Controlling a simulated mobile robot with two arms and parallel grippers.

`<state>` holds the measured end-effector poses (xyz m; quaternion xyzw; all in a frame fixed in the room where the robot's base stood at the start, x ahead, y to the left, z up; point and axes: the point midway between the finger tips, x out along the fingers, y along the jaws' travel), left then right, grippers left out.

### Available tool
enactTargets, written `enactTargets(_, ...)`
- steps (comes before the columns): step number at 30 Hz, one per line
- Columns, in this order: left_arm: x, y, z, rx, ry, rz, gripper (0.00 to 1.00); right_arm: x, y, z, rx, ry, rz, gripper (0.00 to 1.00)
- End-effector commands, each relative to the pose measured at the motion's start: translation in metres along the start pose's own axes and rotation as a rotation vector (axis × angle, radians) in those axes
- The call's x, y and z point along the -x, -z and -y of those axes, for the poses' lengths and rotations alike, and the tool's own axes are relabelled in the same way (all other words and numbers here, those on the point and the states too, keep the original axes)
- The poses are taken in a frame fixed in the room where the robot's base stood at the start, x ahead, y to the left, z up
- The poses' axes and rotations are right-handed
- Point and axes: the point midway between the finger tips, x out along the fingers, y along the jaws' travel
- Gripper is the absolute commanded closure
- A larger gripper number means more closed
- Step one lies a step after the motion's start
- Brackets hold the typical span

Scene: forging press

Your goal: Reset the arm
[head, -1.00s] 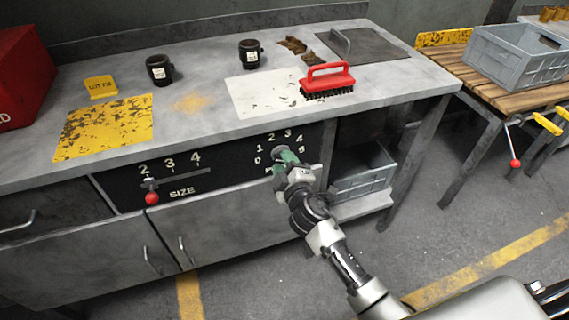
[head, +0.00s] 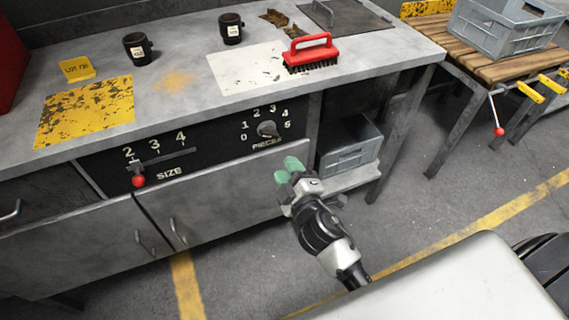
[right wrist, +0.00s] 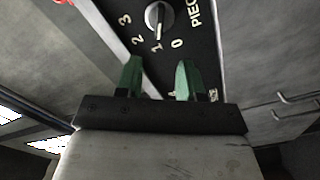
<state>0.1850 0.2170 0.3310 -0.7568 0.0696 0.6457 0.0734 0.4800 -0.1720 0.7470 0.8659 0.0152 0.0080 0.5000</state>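My right gripper (head: 288,168) is in front of the cabinet, below and right of the pieces knob (head: 267,129). In the right wrist view its two green fingertips (right wrist: 160,80) stand apart with nothing between them, and the knob (right wrist: 159,17) lies beyond them, clear of the fingers. The knob's pointer appears to be near the 1 in the right wrist view. My left gripper is not in view.
The bench top (head: 185,110) carries a red brush (head: 311,54), two black mugs and a yellow lot tag (head: 77,68). The size slider's red knob (head: 138,181) sticks out at left. A grey crate (head: 349,148) sits on the lower shelf.

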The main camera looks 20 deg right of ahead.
Motion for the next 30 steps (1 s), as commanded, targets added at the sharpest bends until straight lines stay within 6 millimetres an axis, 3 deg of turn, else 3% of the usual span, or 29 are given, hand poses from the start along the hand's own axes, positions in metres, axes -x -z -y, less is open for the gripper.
enactTargets(13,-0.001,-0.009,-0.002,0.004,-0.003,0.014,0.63,0.000,-0.001,0.001,-0.001,0.001,0.001,0.62)
enactTargets(17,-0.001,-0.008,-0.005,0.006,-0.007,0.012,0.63,0.002,-0.015,0.021,-0.035,0.050,0.042,0.62)
enactTargets(20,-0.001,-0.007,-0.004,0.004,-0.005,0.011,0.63,0.010,-0.044,0.061,-0.109,0.149,0.129,0.62)
enactTargets(23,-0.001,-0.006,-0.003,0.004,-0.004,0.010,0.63,0.030,-0.084,0.118,-0.214,0.285,0.266,0.62)
enactTargets(26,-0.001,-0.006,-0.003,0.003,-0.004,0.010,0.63,0.064,-0.125,0.176,-0.324,0.418,0.425,0.62)
enactTargets(30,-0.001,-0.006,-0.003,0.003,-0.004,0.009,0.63,0.127,-0.173,0.245,-0.463,0.581,0.659,0.62)
